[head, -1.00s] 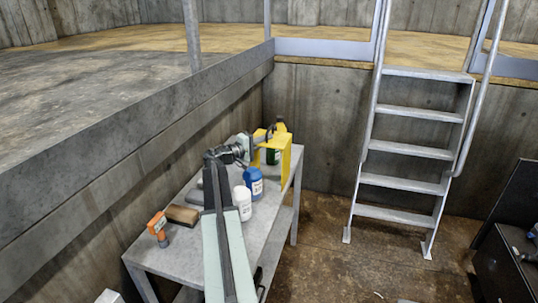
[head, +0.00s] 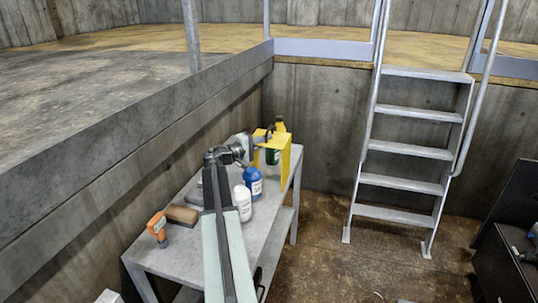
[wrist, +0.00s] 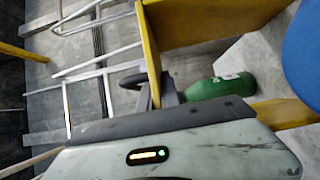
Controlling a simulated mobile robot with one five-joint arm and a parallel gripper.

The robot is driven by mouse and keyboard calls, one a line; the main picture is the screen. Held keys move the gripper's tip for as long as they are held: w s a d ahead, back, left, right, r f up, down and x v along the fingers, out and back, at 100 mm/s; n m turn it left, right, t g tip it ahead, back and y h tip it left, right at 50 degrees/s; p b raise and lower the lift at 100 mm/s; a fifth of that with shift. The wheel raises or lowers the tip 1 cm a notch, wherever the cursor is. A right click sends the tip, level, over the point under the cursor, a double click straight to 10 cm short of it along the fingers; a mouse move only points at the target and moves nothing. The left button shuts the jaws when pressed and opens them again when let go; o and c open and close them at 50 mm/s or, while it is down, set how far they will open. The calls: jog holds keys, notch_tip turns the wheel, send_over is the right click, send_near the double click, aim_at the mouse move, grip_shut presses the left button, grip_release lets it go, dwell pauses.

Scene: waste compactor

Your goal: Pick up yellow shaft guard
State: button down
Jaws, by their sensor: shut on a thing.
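The yellow shaft guard (head: 285,161) is a bent, boxy piece at the far end of the grey workbench (head: 183,252). My gripper (head: 266,136) is at its upper edge in the head view. In the wrist view the guard (wrist: 205,20) fills the top middle as broad yellow panels. A dark finger of my gripper (wrist: 158,88) presses against the guard's thin edge, and the jaws are shut on it. The other finger is hard to make out. I cannot tell whether the guard's lower edge touches the bench.
A blue bottle (head: 253,183) and a white bottle (head: 242,203) stand nearer on the bench. A brown block (head: 182,214) and orange tool (head: 157,228) are left. A ladder (head: 405,150) stands right.

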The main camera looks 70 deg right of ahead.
dwell(0.4)
notch_tip(320, 180, up, 10)
jog(key=p, duration=1)
jog(key=shift+r, duration=0.15)
